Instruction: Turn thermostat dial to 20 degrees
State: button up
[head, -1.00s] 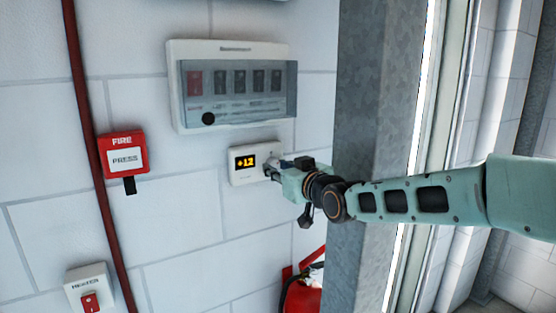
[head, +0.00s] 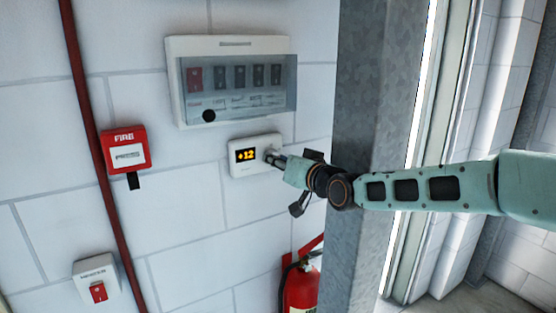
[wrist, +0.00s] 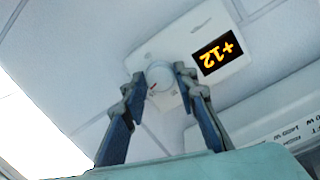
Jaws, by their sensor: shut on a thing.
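The thermostat (head: 240,168) is a white box on the white block wall, with a dark display (head: 245,156) reading +12 in orange. The thermostat also shows in the wrist view (wrist: 152,52), tilted, with its display (wrist: 213,51) to the right of the dial. The white round dial (wrist: 158,77) has a small red mark toward its lower left. My gripper (wrist: 160,83) is shut on the dial, with one finger on each side of it. In the head view my gripper (head: 270,158) reaches the thermostat from the right and hides most of the dial.
A breaker panel (head: 180,100) with a clear cover is just above the thermostat. A red fire call point (head: 126,158) and a red pipe (head: 88,110) are to the left. A heater switch (head: 97,284) is low left. A metal column (head: 365,90) and a fire extinguisher (head: 300,289) are right.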

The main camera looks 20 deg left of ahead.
jog(key=o, duration=1.2)
jog(key=shift+c, duration=0.2)
jog(key=shift+s+d, duration=0.1)
jog(key=v, duration=1.1)
jog(key=shift+s+d, duration=0.25)
jog(key=shift+s, duration=0.05)
jog(key=shift+r, duration=0.1)
